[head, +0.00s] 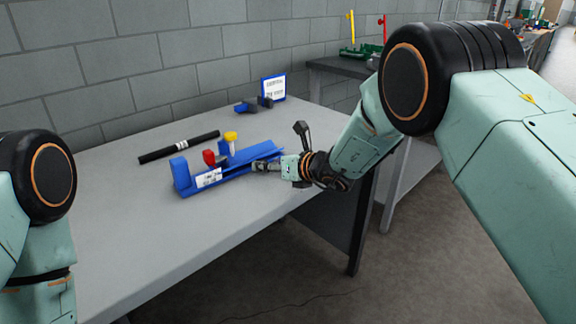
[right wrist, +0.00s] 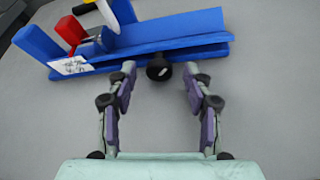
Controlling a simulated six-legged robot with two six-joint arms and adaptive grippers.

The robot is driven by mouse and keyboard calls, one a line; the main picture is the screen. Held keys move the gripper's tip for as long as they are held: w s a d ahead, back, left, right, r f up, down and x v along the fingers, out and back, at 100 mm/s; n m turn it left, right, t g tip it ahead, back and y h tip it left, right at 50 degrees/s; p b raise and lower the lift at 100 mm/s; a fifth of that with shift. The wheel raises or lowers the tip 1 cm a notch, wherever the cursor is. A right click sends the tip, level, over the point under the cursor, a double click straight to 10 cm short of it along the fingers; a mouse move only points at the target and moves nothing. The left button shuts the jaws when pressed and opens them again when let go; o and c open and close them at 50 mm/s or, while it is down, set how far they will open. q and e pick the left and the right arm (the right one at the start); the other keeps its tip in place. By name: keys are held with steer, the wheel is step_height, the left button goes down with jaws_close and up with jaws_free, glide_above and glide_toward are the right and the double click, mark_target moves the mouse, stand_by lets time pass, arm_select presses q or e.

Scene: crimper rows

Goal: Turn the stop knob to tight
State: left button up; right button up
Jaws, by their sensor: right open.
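A blue fixture (head: 247,167) lies on the grey table, with a white label on its near side. It also shows at the top of the right wrist view (right wrist: 190,30). A black round knob (right wrist: 158,72) sticks out from its near side; in the head view my gripper hides it. My right gripper (head: 262,166) is at that side. In the right wrist view my right gripper (right wrist: 160,76) is open, one fingertip on each side of the knob, with gaps visible. My left gripper is outside the head view; only part of that arm shows.
A red handle (head: 209,158) and a yellow handle (head: 231,136) stand on the fixture. A black rod (head: 179,147) lies behind it. Dark parts (head: 253,104) and a blue-framed sign (head: 273,87) are at the back. The table (head: 150,235) is clear at the front left.

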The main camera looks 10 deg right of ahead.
steer(key=v, duration=0.9)
steer(key=shift+v, duration=0.8)
steer(key=shift+f, duration=0.1)
